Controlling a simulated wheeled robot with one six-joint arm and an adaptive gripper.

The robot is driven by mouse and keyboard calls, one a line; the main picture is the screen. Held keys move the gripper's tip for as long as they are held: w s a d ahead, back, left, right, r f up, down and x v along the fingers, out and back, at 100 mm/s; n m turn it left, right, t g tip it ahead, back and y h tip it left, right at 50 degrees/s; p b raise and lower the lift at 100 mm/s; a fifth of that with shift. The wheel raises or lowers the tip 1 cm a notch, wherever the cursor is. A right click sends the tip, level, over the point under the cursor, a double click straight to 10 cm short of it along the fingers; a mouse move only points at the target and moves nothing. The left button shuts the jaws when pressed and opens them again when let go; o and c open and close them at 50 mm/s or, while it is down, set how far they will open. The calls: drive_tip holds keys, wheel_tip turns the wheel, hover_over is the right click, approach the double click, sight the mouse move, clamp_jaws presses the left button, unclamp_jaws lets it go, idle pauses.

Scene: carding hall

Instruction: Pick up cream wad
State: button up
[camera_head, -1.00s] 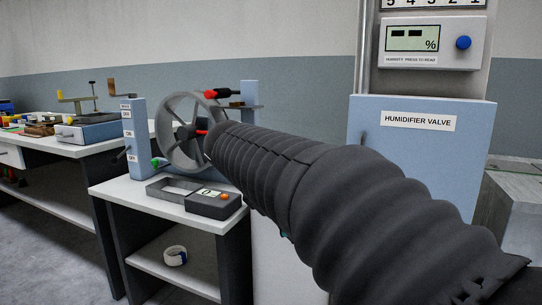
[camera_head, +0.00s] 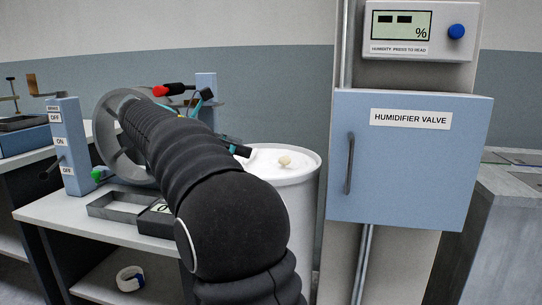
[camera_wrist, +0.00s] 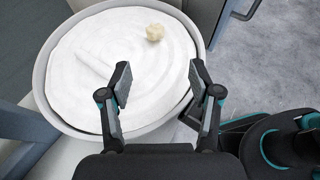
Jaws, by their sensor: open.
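The cream wad (camera_head: 284,160) is a small pale lump on the white filling of a round white can (camera_head: 303,212). In the wrist view the cream wad (camera_wrist: 154,33) lies near the far right part of the white surface, inside the can's rim (camera_wrist: 42,85). My gripper (camera_wrist: 158,75) is open and empty above the can, its two fingers spread. The wad is beyond the fingertips and apart from them. In the head view my arm hides part of the can, and my gripper's end (camera_head: 238,150) shows just left of the wad.
A humidifier valve cabinet (camera_head: 408,165) with a handle stands right of the can. A table (camera_head: 75,217) with a wheel device (camera_head: 112,125) and a grey tray (camera_head: 115,205) is at left. A grey box-like unit (camera_head: 500,235) stands at far right. Floor shows right of the can.

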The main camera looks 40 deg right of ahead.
sight(280, 158)
drive_tip(key=shift+w+d, duration=0.15)
drive_tip(key=shift+w, duration=0.3)
drive_tip(key=shift+d+f, duration=0.25)
drive_tip(key=shift+d, duration=0.05)
drive_tip(key=b+x, duration=0.1)
drive_tip(key=x, duration=1.2)
drive_tip(key=shift+r+b, duration=0.25)
drive_tip(key=shift+b, duration=0.1)
drive_tip(key=c, duration=0.9)
